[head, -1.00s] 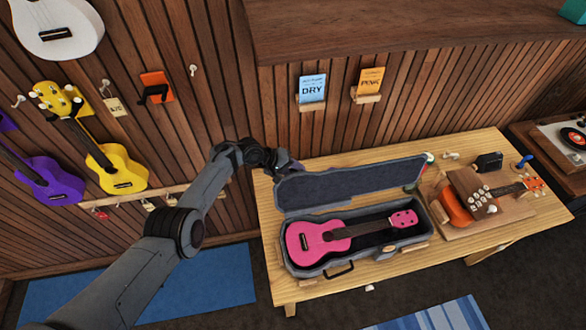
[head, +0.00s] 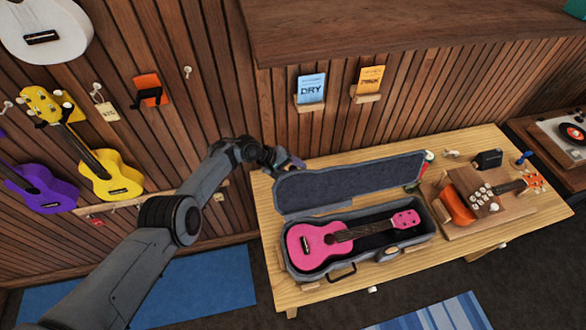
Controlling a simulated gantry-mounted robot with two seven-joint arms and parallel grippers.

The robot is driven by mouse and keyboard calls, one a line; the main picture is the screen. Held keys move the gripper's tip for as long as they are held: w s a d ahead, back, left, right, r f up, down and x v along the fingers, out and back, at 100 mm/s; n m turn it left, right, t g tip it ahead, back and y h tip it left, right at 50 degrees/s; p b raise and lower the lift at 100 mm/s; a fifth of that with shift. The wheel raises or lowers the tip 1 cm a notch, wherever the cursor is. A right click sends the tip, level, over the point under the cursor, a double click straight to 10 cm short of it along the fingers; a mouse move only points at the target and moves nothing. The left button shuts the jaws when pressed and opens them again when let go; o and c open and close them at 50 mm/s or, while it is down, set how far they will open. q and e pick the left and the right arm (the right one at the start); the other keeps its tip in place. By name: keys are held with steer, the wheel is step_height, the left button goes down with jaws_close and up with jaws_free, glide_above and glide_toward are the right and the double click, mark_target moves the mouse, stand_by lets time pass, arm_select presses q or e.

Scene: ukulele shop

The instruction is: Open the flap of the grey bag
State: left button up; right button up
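The grey bag (head: 432,236) is a hard-looking grey case on the wooden table. Its flap (head: 345,184) stands raised along the back edge, with its dark lining facing me. A pink ukulele (head: 318,243) lies inside, its neck pointing right. My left gripper (head: 291,163) is at the flap's upper left corner, partly behind it. It is small and dark there, so I cannot tell whether its fingers are open, shut or touching the flap. My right gripper is not in view.
The slatted wall is close behind the table, with a blue DRY packet (head: 311,89) on a holder. Yellow (head: 117,183) and purple ukuleles hang left.

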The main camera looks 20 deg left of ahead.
arm_select(q)
steer(key=shift+a+r+p, duration=0.2)
steer(key=shift+r+p, duration=0.05)
steer(key=shift+p, duration=0.05)
steer(key=p+v, duration=0.5)
steer(key=v, duration=0.5)
steer(key=shift+s+a, duration=0.1)
steer(key=shift+s, duration=0.1)
